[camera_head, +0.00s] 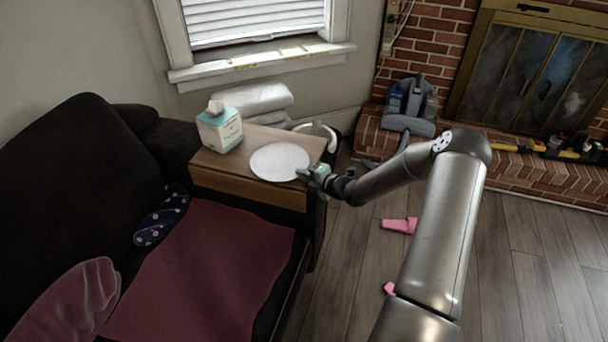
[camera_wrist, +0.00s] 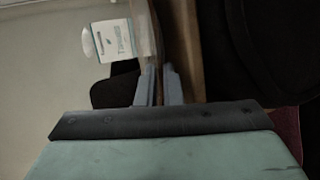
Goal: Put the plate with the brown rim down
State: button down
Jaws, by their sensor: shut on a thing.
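The plate (camera_head: 280,161) shows in the head view as a pale, nearly white disc, roughly level, over the wooden side table (camera_head: 247,185). The wooden table (camera_wrist: 185,45) lies close beside the plate there. I cannot tell whether the plate touches the tabletop. It hides part of the table.
A tissue box (camera_head: 220,128) stands on the table just left of the plate; it also shows in the wrist view (camera_wrist: 115,42). A dark sofa (camera_head: 75,150) with a red cloth (camera_head: 205,270) adjoins the table. Pink items (camera_head: 400,225) lie on the floor.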

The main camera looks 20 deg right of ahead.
jog(key=c, duration=1.5)
grip_release()
jog(key=shift+s, duration=0.1)
jog(key=shift+f, duration=0.1)
jog(key=shift+s+f, duration=0.1)
jog(key=shift+f, duration=0.1)
jog(key=shift+s+d, duration=0.15)
jog(key=shift+s, duration=0.1)
jog(key=r+p+v, duration=0.1)
jog(key=v, duration=1.5)
jog(key=shift+d, duration=0.2)
